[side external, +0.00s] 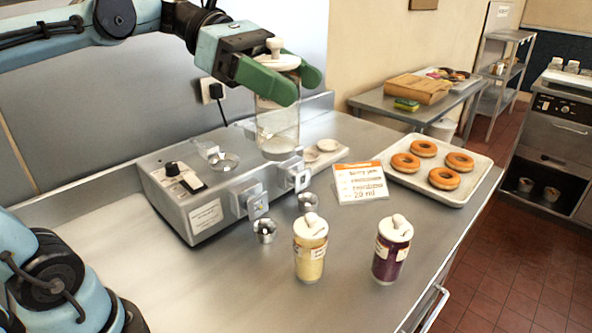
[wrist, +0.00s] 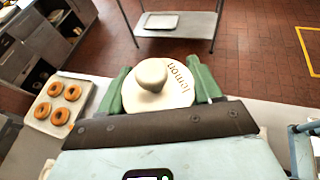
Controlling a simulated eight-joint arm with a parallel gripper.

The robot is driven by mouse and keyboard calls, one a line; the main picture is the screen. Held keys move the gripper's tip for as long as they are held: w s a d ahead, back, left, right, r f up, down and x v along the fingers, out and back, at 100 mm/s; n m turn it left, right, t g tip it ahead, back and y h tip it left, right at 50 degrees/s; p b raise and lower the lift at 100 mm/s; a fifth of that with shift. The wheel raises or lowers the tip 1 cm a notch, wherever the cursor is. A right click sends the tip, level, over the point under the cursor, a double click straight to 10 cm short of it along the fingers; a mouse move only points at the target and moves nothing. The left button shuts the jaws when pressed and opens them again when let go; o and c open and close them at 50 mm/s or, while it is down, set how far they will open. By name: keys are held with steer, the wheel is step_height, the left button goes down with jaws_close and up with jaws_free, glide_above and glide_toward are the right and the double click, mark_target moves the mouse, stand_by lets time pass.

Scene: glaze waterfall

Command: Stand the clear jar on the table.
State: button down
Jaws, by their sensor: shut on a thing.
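The clear jar (side external: 278,122) hangs upright in my gripper (side external: 299,86). It has a white lid with a round knob, and it looks empty or nearly so. The green fingers are shut on its upper part, just below the lid. In the wrist view the lid (wrist: 178,97) sits between the two fingers of my gripper (wrist: 163,88), with the word "lemon" on its rim. In the side view the jar's bottom shows over the back right of the grey machine (side external: 205,200). I cannot tell whether it touches anything. The steel table (side external: 350,290) lies below.
A yellow jar (side external: 310,252) and a purple jar (side external: 389,255), both white-lidded, stand at the front. Two small metal cups (side external: 264,231) stand beside the machine. A sign card (side external: 361,183) and a donut tray (side external: 467,195) are at right. The table's left front is clear.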

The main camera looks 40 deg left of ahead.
steer(key=s+d+m+g, duration=0.6)
steer(key=s+m+g, duration=0.2)
steer(key=g, duration=0.2)
step_height(320, 180, down, 27)
stand_by(1.0)
steer(key=shift+s+d+f, duration=0.1)
steer(key=shift+f, duration=0.05)
stand_by(0.3)
steer(key=shift+c, duration=0.6)
jaws_free()
steer(key=shift+t, duration=0.3)
